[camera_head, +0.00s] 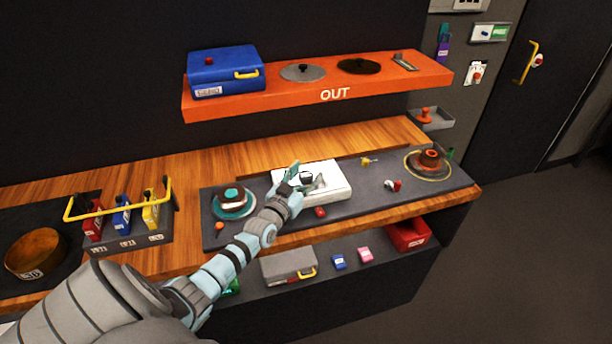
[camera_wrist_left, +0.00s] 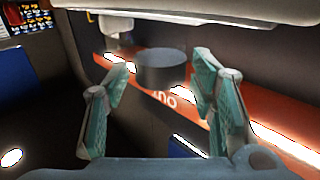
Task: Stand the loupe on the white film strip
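The white box (camera_head: 335,192) stands on the dark mat of the counter. A small dark round piece (camera_head: 306,176), likely the loupe, shows above it, partly hidden by my gripper. My left gripper (camera_head: 306,180) is over the left part of the box with its fingers apart. In the left wrist view, a dark grey cylinder (camera_wrist_left: 162,70), likely the loupe, sits between and slightly beyond the spread teal fingertips (camera_wrist_left: 165,62); I see no clear contact. I cannot make out the white film strip. My right gripper is not in view.
An orange shelf (camera_head: 300,104) marked OUT hangs above, carrying a blue box (camera_head: 224,74) and discs. A teal round dish (camera_head: 234,203) stands left of the white box. A red-topped round piece (camera_head: 430,158) stands right. A small red piece (camera_head: 320,212) lies in front.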

